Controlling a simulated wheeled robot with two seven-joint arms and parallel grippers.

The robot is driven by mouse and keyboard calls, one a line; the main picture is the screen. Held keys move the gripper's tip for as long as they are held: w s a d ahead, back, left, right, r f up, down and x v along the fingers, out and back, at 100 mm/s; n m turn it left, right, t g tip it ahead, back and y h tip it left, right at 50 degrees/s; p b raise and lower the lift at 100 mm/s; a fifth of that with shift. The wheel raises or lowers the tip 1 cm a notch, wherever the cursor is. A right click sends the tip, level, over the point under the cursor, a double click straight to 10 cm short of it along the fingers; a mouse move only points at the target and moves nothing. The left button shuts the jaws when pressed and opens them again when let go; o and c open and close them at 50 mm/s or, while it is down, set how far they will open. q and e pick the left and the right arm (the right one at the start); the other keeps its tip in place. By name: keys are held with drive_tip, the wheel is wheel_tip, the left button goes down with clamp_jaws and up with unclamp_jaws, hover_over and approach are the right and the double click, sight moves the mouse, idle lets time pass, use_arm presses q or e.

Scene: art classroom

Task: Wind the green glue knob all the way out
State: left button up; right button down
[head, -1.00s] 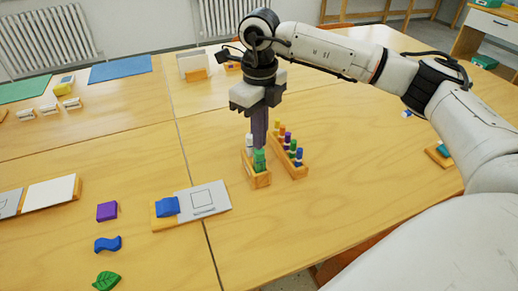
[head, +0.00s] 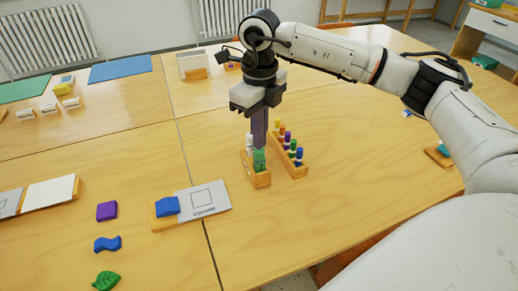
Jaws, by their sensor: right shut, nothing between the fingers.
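The green glue stick (head: 259,161) stands upright in the front part of a small wooden holder (head: 262,181) near the middle of the table. A white-topped stick (head: 249,142) stands behind it in the same holder. My right gripper (head: 260,146) points straight down just above the green stick, its fingers shut with nothing between them. The fingertips are at or very near the green top; I cannot tell whether they touch it. The knob is too small to make out apart from the stick. My left gripper is not in view.
A longer wooden rack (head: 293,163) with several coloured sticks stands close to the right of the holder. A grey card (head: 203,199) and a blue block (head: 167,206) lie to the left.

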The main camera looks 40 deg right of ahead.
drive_tip(key=shift+f+b, duration=0.35)
drive_tip(key=shift+f, duration=0.25)
drive_tip(key=shift+r, duration=0.15)
drive_tip(key=shift+r+p, duration=0.4)
drive_tip(key=shift+p, duration=0.05)
idle(0.3)
drive_tip(key=c, duration=0.8)
unclamp_jaws()
drive_tip(key=shift+o, duration=0.2)
